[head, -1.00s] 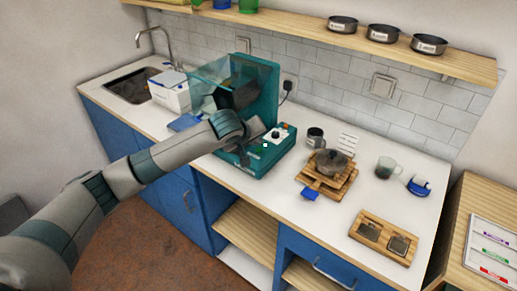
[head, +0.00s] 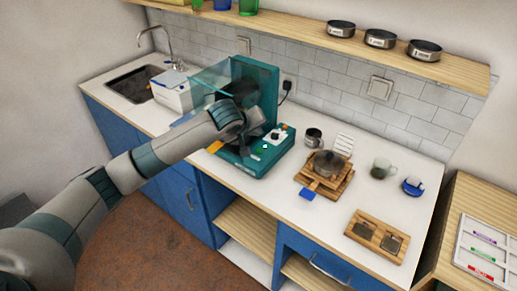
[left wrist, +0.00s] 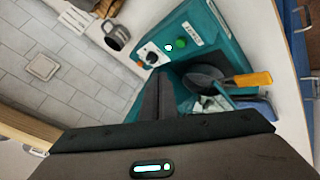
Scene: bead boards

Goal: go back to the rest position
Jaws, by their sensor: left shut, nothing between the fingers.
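My left gripper (head: 250,132) is shut and empty in the head view, over the teal machine (head: 277,152) on the counter. In the left wrist view its dark fingers (left wrist: 158,78) are closed together in front of the teal machine (left wrist: 200,32). The machine's clear lid (head: 212,76) is raised. A dark pan with an orange handle (left wrist: 250,79) lies in the machine's open bay; the handle (head: 215,147) also shows below my left forearm in the head view. The arm hides part of the machine. My right gripper is in neither view.
A pot (head: 327,163) on a wooden board, a dark mug (head: 313,137), a glass mug (head: 381,168) and a wooden tray (head: 357,229) stand to the right on the counter. A white box (head: 173,92) stands by the sink. A shelf (head: 300,32) runs above.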

